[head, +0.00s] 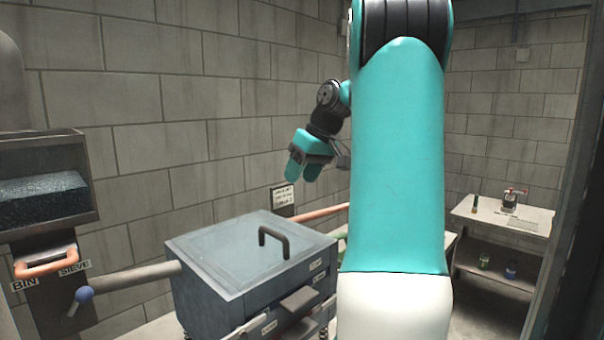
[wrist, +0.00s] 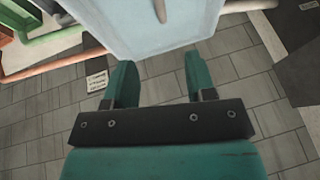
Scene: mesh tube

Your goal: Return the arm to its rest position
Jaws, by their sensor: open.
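My arm (head: 398,150) stands tall in the right middle of the head view, teal with dark joints and a white lower part. My gripper (head: 303,170) hangs in front of the block wall, above and behind the grey cabinet, its fingers pointing down. In the wrist view my gripper (wrist: 155,85) shows two teal fingers set apart with nothing between them. The lid of the grey cabinet (wrist: 165,25) lies ahead of the fingertips there, apart from them as far as I can tell.
The grey cabinet (head: 235,262) has a dark lid handle and open drawers. A bin unit (head: 45,215) with an orange handle (head: 45,262) stands at left, joined by a pipe (head: 135,276). A small bench (head: 510,228) holds several items at right.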

